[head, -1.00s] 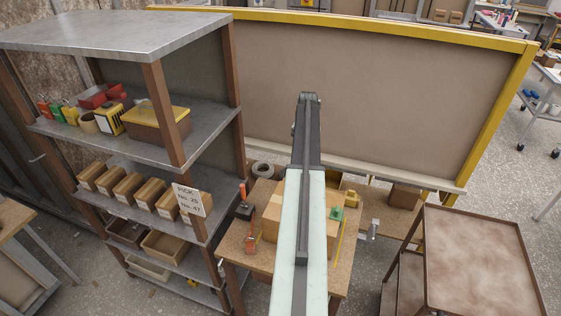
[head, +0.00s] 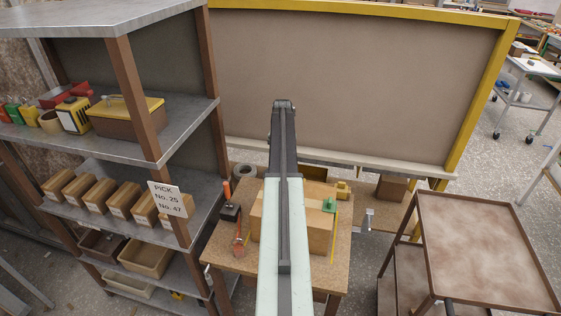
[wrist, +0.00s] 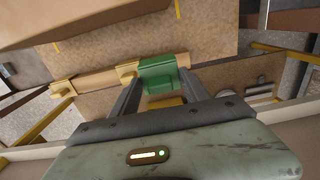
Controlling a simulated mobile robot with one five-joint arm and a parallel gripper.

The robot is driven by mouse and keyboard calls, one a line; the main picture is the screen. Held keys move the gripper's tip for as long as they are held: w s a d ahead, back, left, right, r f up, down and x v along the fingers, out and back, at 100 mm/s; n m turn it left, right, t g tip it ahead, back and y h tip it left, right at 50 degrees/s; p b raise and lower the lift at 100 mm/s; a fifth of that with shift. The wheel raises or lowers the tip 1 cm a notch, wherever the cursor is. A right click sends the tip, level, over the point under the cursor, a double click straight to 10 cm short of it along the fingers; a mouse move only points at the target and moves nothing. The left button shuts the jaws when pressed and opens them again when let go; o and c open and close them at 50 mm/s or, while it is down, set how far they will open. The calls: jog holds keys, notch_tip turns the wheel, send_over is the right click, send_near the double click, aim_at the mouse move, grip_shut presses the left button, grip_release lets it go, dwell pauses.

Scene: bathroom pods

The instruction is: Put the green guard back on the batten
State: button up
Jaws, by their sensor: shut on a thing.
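In the wrist view my gripper (wrist: 157,84) has its two fingers on either side of the green guard (wrist: 158,70) and is shut on it. The guard lines up with the pale wooden batten (wrist: 95,79), near its right end in the picture. I cannot tell whether it is seated on the batten or just above it. A pale block (wrist: 126,73) stands close to the guard's left side. In the head view my arm hides the gripper. A small green piece (head: 328,205) shows right of the arm; I cannot tell whether it is the guard.
A large cardboard box (head: 318,238) and a red-handled tool (head: 238,240) are on the wooden table (head: 222,262). A loaded metal shelf (head: 195,128) stands left, a brown trolley (head: 475,235) right. A yellow-framed board (head: 360,90) stands behind.

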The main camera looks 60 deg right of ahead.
jog(key=shift+d+f+b, duration=0.15)
jog(key=shift+f+b, duration=2.2)
jog(key=shift+f, duration=0.05)
jog(key=shift+d+f+b, duration=0.1)
jog(key=shift+f+b, duration=2.2)
jog(key=shift+f, duration=0.1)
jog(key=shift+w+d, duration=0.1)
jog(key=shift+d, duration=0.15)
jog(key=o, duration=1.4)
jog(key=shift+r, duration=0.15)
notch_tip(320, 180, up, 8)
jog(key=p, duration=0.8)
jog(key=shift+f, duration=0.2)
